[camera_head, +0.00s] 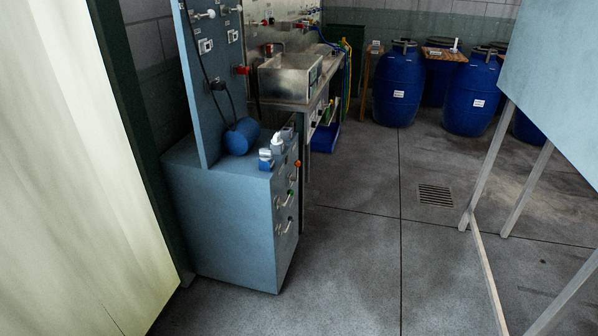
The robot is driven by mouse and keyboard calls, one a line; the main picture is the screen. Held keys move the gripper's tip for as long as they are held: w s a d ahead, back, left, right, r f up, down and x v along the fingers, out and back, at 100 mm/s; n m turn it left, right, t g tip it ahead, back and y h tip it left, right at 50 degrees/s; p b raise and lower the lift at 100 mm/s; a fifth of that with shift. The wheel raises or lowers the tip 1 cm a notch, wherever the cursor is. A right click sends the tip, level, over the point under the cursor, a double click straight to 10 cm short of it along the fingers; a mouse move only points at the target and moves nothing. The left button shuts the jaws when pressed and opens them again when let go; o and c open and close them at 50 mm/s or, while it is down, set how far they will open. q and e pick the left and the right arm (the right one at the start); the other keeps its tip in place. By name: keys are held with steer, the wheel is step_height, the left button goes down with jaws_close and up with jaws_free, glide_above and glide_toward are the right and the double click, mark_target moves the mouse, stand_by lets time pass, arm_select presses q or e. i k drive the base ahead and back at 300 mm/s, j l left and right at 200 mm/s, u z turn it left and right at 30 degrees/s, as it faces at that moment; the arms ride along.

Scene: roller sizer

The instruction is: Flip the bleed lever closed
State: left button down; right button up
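I cannot tell for sure which part is the bleed lever. A blue-grey cabinet (222,228) with an upright panel (206,100) stands left of centre. Its right face carries small pale handles (285,200) and a small orange-red fitting (297,164). A red fitting (242,70) sticks out at the panel's right edge, and small white fittings (206,14) sit higher on the panel. These are too small to tell open from closed. Neither of my grippers is in view.
A blue cylinder (241,136) and small blue-and-white items (272,152) rest on the cabinet top. Behind is a metal sink (287,80). Blue drums (398,88) stand at the back. A pale-legged stand (487,165) is at right. The middle floor, with a drain grate (435,195), is clear.

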mark_target(297, 163)
steer(key=i+l, duration=0.45)
steer(key=i, duration=0.2)
steer(key=i+l+u, duration=0.1)
steer(key=i+l, duration=0.4)
steer(key=i, duration=0.15)
steer(key=i+l, duration=0.5)
steer(key=i, duration=0.15)
steer(key=j+u, duration=0.05)
